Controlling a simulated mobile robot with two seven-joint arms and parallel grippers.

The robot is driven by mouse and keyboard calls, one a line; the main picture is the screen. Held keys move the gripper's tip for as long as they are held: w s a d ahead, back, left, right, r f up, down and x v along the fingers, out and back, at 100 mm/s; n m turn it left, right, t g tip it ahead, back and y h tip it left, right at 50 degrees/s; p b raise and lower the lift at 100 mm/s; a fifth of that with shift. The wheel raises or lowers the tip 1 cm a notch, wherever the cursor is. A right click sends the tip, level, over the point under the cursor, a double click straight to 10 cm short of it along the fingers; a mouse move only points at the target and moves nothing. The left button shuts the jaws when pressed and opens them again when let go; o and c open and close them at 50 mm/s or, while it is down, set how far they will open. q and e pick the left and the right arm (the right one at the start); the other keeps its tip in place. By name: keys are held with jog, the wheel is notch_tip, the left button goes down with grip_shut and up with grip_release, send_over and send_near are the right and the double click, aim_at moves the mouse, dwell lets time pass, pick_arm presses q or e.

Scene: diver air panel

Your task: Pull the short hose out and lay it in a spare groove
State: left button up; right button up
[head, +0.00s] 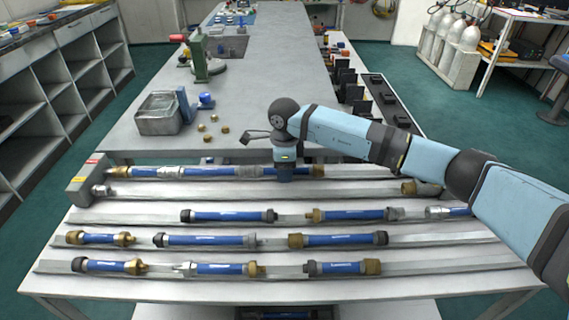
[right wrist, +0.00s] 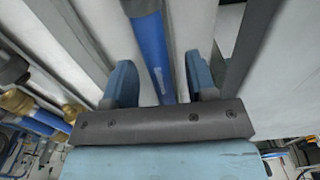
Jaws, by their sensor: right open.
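Several blue hoses with brass or dark end fittings lie in grooves across the front bench. In the back row, a chain of blue hoses (head: 215,171) runs from a grey block (head: 88,180) at the left, joined end to end. My right gripper (head: 284,177) points down over the right part of this chain, near a brass end fitting (head: 318,171). In the right wrist view, its fingers (right wrist: 161,82) are open, one on each side of a blue hose (right wrist: 155,50), not closed on it. I cannot tell which hose is the short one. My left gripper is out of view.
Front rows hold loose hoses (head: 345,214), with bare groove stretches such as the right of the front row (head: 450,261). Behind stand a grey metal bin (head: 160,115), several brass caps (head: 222,130) and a green stand (head: 199,58). Black holders (head: 375,95) line the right.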

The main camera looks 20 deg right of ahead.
grip_shut()
jog(key=shift+s+d, duration=0.25)
jog(key=shift+d, duration=0.5)
jog(key=shift+s+d, duration=0.2)
jog(key=shift+d, duration=0.55)
jog(key=shift+d+r, duration=0.1)
